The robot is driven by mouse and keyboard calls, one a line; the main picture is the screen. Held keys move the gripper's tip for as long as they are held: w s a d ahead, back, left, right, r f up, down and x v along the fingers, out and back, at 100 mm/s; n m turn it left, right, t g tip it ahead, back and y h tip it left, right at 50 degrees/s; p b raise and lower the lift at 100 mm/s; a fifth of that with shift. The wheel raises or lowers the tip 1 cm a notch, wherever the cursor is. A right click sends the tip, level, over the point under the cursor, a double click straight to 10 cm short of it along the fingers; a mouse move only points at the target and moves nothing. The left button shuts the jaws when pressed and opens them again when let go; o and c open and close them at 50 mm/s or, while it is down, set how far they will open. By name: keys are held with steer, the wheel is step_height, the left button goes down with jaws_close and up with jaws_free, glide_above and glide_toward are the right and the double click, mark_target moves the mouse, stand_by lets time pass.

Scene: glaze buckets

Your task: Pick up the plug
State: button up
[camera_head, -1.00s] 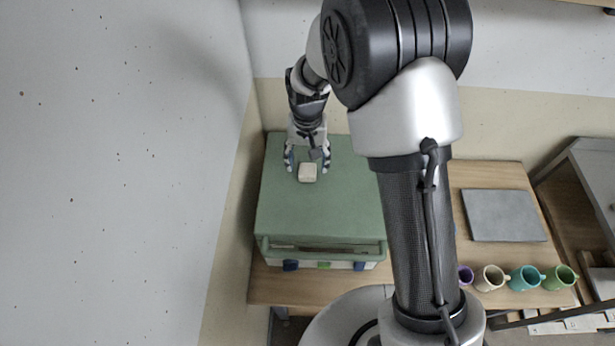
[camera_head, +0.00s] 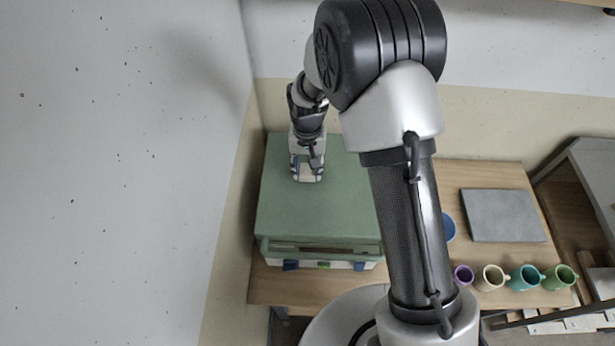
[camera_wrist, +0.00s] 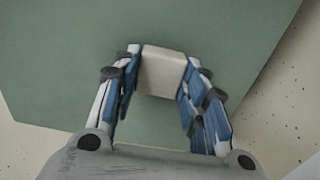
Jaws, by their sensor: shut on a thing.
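The plug (camera_head: 307,174) is a small cream-white block on top of the green box (camera_head: 318,215). In the wrist view the plug (camera_wrist: 162,72) sits between the fingertips, with the green surface all around it. My gripper (camera_head: 307,171) points down at the box top and is shut on the plug, one blue-padded finger at each side. In the wrist view my gripper (camera_wrist: 160,80) shows both fingers against the plug's sides. I cannot tell whether the plug is clear of the surface. Part of it is hidden by the fingers in the head view.
The box stands on a wooden table (camera_head: 480,178) against the wall at left. A grey slab (camera_head: 502,215) lies at right. Purple (camera_head: 463,275), cream (camera_head: 490,278), teal (camera_head: 524,277) and green (camera_head: 560,277) cups line the front edge. A blue round thing (camera_head: 448,228) shows beside my arm.

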steer(key=c, duration=0.7)
steer(key=shift+r, duration=0.1)
step_height(320, 180, up, 20)
steer(key=shift+f+p, duration=0.1)
steer(key=shift+p, duration=0.25)
stand_by(0.3)
steer(key=shift+r+p, duration=3.45)
steer(key=shift+r, duration=0.85)
